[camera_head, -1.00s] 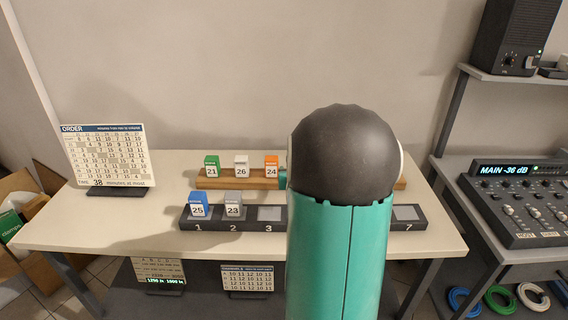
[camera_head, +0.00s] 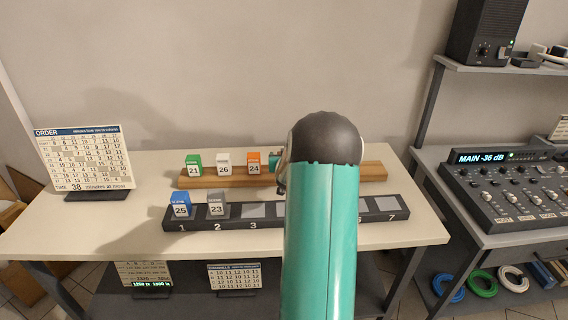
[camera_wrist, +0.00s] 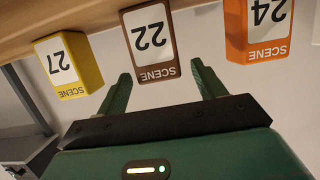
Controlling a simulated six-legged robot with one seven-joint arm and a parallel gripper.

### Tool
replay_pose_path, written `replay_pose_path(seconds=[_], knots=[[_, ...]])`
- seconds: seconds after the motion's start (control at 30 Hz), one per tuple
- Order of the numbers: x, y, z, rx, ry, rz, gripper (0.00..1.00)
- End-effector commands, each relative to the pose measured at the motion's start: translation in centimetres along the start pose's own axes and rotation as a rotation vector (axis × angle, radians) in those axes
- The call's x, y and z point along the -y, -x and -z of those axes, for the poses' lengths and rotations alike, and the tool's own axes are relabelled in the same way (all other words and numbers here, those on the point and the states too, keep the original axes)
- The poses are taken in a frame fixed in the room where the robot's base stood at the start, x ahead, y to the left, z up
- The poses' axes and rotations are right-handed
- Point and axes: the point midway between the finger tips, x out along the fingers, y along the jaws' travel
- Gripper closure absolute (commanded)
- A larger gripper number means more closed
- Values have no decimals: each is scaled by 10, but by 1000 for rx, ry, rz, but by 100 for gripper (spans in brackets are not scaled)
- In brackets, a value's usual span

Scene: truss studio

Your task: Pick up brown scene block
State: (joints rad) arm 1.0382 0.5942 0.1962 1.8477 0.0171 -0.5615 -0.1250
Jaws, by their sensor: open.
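The brown scene block (camera_wrist: 151,48), labelled 22, stands on the wooden rail between a yellow block (camera_wrist: 69,66) labelled 27 and an orange block (camera_wrist: 257,30) labelled 24 in the wrist view. My gripper (camera_wrist: 160,85) is open, its two green fingers pointing toward the brown block, one on either side of its line. The block's near face sits roughly level with the fingertips; I cannot tell whether they reach around it. In the head view my arm hides the brown and yellow blocks; the orange block (camera_head: 254,163) shows left of my gripper.
Green (camera_head: 194,165) and white (camera_head: 224,164) blocks stand on the wooden rail (camera_head: 215,181). A dark numbered rack (camera_head: 240,223) in front holds blue (camera_head: 181,204) and grey (camera_head: 216,204) blocks. An order board (camera_head: 84,158) stands left. A mixer (camera_head: 510,190) is at right.

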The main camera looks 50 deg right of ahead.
Motion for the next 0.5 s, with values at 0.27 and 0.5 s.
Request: replay_pose_path(seconds=[0.27,0.5], knots=[[0,-20,0,0,1,1,31],[0,-20,0,0,1,0,52]])
